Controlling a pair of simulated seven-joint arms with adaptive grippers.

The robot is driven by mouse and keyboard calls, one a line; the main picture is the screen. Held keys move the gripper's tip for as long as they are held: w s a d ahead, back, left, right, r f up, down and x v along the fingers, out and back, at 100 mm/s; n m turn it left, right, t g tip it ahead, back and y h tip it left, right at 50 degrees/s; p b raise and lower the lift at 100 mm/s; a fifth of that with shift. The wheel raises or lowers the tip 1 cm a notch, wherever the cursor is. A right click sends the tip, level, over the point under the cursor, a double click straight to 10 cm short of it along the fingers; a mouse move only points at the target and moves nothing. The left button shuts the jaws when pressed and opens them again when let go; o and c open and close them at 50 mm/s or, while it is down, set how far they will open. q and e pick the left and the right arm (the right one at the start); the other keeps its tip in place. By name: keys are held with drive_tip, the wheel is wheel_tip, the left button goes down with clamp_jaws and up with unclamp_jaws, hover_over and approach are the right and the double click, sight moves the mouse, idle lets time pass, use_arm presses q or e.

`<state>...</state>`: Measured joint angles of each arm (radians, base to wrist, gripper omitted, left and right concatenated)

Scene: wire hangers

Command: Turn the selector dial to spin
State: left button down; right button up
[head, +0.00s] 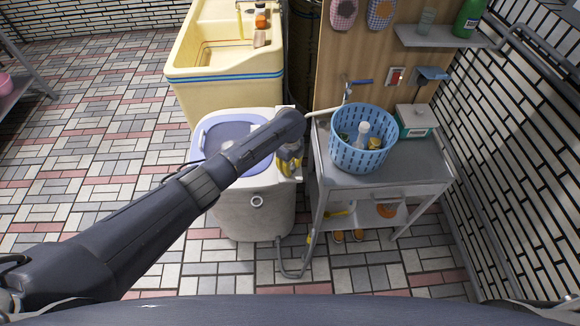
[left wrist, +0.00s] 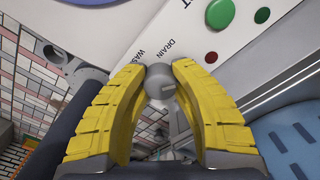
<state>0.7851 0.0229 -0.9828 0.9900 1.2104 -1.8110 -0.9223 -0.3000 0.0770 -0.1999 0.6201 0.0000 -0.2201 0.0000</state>
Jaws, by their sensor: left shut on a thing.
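The grey selector dial (left wrist: 161,84) sits on the white control panel (left wrist: 140,30) of the washing machine (head: 255,215). The words WASH and DRAIN are printed beside the dial; I see no word "spin". The dial's pointing direction is unclear. My left gripper (left wrist: 160,72) has its yellow fingers on both sides of the dial, shut on it. In the head view the left gripper (head: 289,163) is at the right side of the machine, and its wrist hides the dial. My right gripper is not in view.
A green button (left wrist: 220,13) and red button (left wrist: 211,57) are on the panel. A grey cart (head: 400,165) with a blue basket (head: 345,157) stands close on the right. A cream sink (head: 222,85) is behind. Tiled floor is free on the left.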

use_arm(q)
drive_tip(key=shift+a, duration=0.1)
drive_tip(key=c, duration=1)
unclamp_jaws()
drive_tip(key=shift+o, duration=0.2)
drive_tip(key=shift+r, duration=0.1)
wheel_tip(320, 180, up, 12)
